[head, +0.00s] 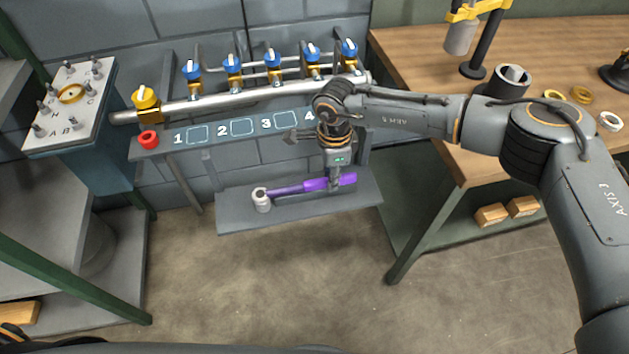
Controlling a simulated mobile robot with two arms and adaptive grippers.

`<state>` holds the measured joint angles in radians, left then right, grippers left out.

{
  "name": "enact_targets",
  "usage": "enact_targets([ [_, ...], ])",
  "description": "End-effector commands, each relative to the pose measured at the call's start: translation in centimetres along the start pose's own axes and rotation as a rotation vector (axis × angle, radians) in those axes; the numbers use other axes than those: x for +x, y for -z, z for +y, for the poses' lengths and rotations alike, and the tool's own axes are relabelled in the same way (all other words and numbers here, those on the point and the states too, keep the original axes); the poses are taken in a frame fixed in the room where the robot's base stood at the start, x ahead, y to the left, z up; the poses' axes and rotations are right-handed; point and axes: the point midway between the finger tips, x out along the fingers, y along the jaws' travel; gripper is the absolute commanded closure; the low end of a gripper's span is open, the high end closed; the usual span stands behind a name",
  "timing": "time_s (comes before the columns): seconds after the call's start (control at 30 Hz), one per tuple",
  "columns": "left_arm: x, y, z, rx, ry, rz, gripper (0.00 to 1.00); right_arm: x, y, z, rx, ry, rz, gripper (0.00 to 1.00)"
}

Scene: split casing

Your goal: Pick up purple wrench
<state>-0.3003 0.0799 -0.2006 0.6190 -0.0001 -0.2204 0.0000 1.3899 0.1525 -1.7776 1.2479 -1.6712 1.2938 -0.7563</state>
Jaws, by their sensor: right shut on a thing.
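The purple wrench (288,190) lies along the low grey shelf (240,217) under the valve panel. Its handle is purple and its left end has a light grey, round head. My right gripper (335,185) points down from above and is shut on the purple handle near its right end. The wrench still appears to be at the shelf surface; I cannot tell if there is a gap below it. My left gripper is not in view.
A wooden workbench (420,50) is at right. Open floor (270,290) lies in front.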

Motion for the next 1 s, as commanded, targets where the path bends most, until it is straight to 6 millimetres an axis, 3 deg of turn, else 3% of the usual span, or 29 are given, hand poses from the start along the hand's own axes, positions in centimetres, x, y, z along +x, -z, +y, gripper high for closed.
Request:
enact_targets([
  [0.17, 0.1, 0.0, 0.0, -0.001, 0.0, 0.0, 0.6, -0.9, 0.0, -0.1, 0.001, 0.003, -0.002, 1.0],
  [0.37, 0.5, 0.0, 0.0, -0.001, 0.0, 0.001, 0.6, -3.5, -0.1, 0.1, -0.003, 0.004, -0.002, 1.0],
  [0.67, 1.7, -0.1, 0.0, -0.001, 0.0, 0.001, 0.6, -9.1, -1.7, 4.8, -0.007, 0.006, -0.001, 1.0],
  [1.0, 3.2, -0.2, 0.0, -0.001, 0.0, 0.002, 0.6, -12.0, -4.0, 11.2, -0.004, 0.003, -0.002, 1.0],
])
